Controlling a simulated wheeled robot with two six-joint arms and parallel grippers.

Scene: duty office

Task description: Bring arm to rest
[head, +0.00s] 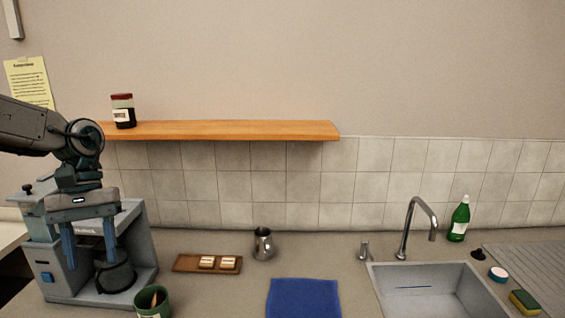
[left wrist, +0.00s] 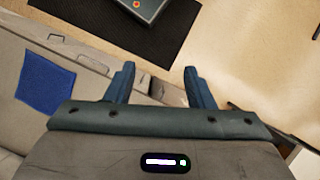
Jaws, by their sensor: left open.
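My left arm comes in from the left in the head view. Its gripper (head: 89,243) hangs with fingers pointing down in front of the grey coffee machine (head: 52,285), overlapping it in the picture. The two blue fingers are apart. In the left wrist view the gripper (left wrist: 159,75) is open with nothing held between the fingers. How far it is from the machine I cannot tell. My right gripper is in neither view.
A green cup (head: 153,306) stands before the machine. A wooden tray (head: 185,262), metal jug (head: 263,245), blue cloth (head: 303,297) and sink (head: 427,283) are on the counter. A shelf (head: 230,130) holds a coffee jar (head: 123,112). A dark mat (left wrist: 163,41) shows in the wrist view.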

